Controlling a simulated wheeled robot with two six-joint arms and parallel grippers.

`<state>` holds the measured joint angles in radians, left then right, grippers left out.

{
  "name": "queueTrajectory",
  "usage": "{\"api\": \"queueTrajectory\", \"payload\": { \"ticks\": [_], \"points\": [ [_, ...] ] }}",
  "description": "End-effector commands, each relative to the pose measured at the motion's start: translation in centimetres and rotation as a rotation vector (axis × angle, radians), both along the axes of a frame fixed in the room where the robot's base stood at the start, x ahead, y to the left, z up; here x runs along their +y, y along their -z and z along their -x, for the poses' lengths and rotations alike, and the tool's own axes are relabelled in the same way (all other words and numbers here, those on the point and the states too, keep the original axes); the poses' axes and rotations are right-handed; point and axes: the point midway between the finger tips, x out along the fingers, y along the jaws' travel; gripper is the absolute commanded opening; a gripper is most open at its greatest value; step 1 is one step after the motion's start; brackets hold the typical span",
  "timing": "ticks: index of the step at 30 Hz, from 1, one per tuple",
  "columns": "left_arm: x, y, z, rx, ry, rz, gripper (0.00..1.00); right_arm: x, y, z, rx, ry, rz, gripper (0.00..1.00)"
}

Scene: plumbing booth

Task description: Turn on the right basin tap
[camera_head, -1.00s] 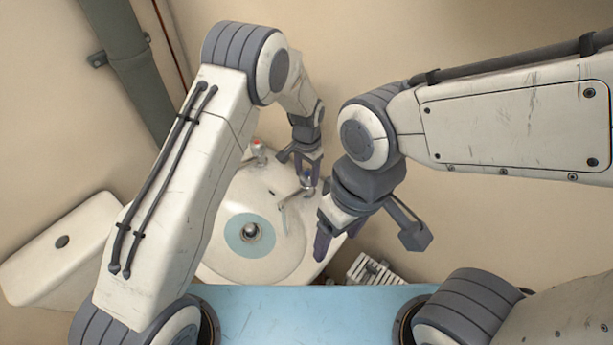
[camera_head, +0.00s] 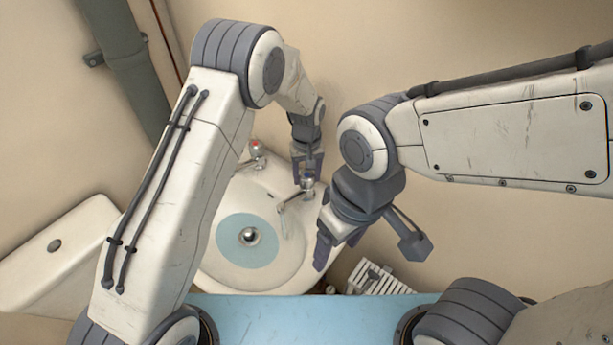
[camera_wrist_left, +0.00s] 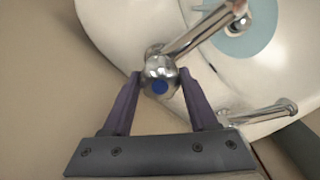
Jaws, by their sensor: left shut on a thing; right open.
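The right basin tap (camera_head: 294,199) is chrome with a blue-marked knob and stands on the basin's (camera_head: 214,274) back rim. My left gripper (camera_head: 308,172) is shut on its knob from above. In the left wrist view, the left fingers (camera_wrist_left: 160,92) straddle the tap knob (camera_wrist_left: 160,72), its blue dot facing the camera and its spout pointing up-right over the basin. A pale blue streak shows below the spout; I cannot tell whether it is water or a stain. My right gripper (camera_head: 336,243) is open and empty, right of the basin in the picture.
The red-marked tap (camera_head: 256,157) stands on the same rim to the left, beside my left arm. A white cistern (camera_head: 58,250) is at far left and a grey pipe (camera_head: 122,60) runs up the wall. A white slatted object (camera_head: 372,278) lies right of the basin.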

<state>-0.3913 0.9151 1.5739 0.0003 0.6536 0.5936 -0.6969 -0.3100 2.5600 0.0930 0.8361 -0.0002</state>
Motion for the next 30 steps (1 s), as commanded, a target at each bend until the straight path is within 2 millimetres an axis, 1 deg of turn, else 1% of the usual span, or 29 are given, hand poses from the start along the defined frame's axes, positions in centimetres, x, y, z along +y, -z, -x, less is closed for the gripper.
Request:
{"api": "queueTrajectory", "payload": {
  "ticks": [6,12,28,29,30],
  "points": [
    [-0.02,-0.14,-0.21,-0.007,-0.116,0.002,0.04,0.0,0.29,0.0,0.0,0.0,0.0,0.71],
    [-0.04,-0.18,-0.22,-0.007,-0.172,0.002,0.04,0.0,0.38,0.0,0.0,0.0,0.0,0.71],
    [-0.04,-0.22,-0.25,-0.008,-0.19,0.002,0.04,0.0,0.4,0.0,0.0,0.0,0.0,0.71],
    [-0.04,-0.22,-0.25,-0.008,-0.19,0.002,0.71,0.0,0.4,0.0,0.0,0.0,0.0,0.71],
    [-0.04,-0.22,-0.23,-0.007,-0.19,0.002,0.86,0.0,0.39,0.0,0.0,0.0,0.0,0.71]
  ]
}}
